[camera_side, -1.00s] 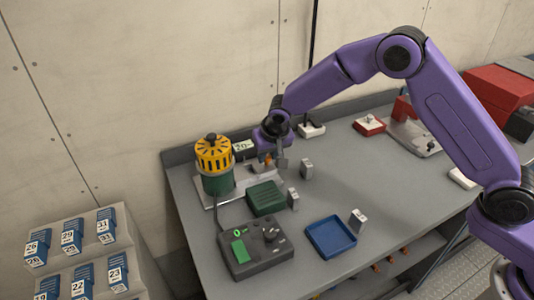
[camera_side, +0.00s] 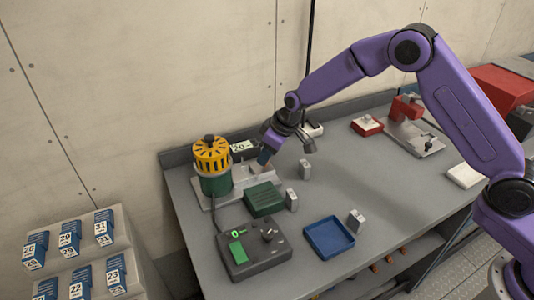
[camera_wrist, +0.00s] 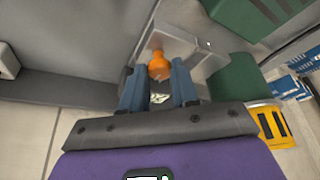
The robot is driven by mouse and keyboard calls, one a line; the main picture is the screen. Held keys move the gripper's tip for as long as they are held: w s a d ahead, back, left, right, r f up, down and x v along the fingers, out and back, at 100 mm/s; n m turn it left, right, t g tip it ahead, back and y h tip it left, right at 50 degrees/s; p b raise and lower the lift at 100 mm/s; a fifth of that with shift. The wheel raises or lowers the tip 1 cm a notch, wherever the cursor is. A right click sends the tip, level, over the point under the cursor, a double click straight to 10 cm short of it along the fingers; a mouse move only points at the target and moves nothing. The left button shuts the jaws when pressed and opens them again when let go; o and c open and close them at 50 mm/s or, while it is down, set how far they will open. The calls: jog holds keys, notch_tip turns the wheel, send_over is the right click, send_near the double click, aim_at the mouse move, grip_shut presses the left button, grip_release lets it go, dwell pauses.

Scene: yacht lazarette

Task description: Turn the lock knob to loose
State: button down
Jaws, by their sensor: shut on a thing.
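The lock knob looks to be the orange knob (camera_wrist: 159,66) by the grey metal bracket (camera_wrist: 180,45) in the wrist view. My gripper (camera_wrist: 158,78) has its two blue-grey fingers on either side of the knob and is shut on it. A small pale marked label (camera_wrist: 158,98) shows between the fingers, too small to read. In the side view my gripper (camera_side: 263,158) is tilted down at the fixture behind the green block (camera_side: 264,199), and its fingers hide the knob. I cannot tell the knob's setting.
A yellow-and-green cylindrical device (camera_side: 213,168) stands just left of my gripper.

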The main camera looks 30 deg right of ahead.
jog(key=shift+n, duration=0.6)
jog(key=shift+g, duration=0.3)
jog(key=c, duration=0.8)
grip_release()
jog(key=shift+c, duration=0.2)
jog(key=shift+d+r+y, duration=0.1)
jog(key=shift+y, duration=0.2)
jog(key=v, duration=1.7)
jog(key=shift+s+r, duration=0.1)
jog(key=shift+s, duration=0.1)
